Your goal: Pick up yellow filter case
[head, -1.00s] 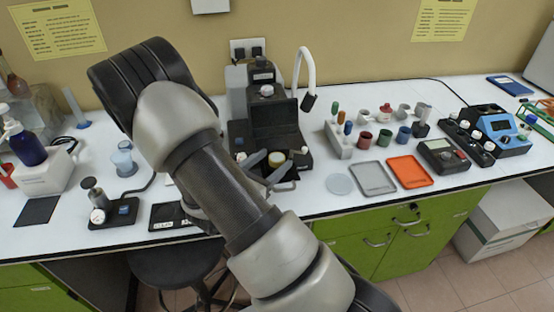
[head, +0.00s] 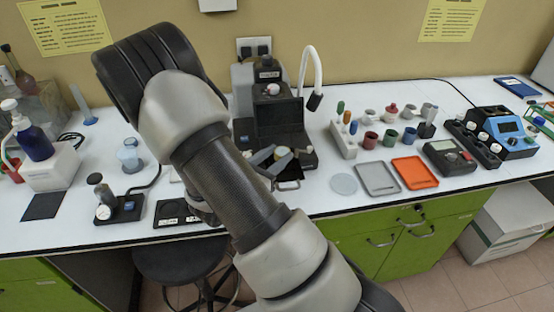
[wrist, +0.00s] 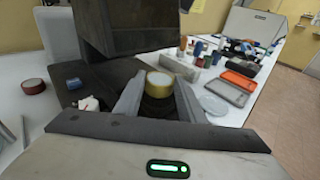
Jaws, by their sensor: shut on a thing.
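The yellow filter case (wrist: 159,84) is a short round case with a pale top, in the middle of the wrist view. My gripper (wrist: 158,97) is shut on it, with one grey finger at each side. In the head view the case (head: 282,152) shows small and partly covered, between the fingers of my gripper (head: 272,160), in front of the black instrument (head: 278,118). A dark round recess shows right below the case in the wrist view. I cannot tell how far the case is above it.
The black instrument stands close behind my gripper. To the right are a clear round dish (head: 344,184), a grey tray (head: 377,179), an orange tray (head: 414,172) and several small coloured cups. A scale (head: 178,212) lies left of my forearm.

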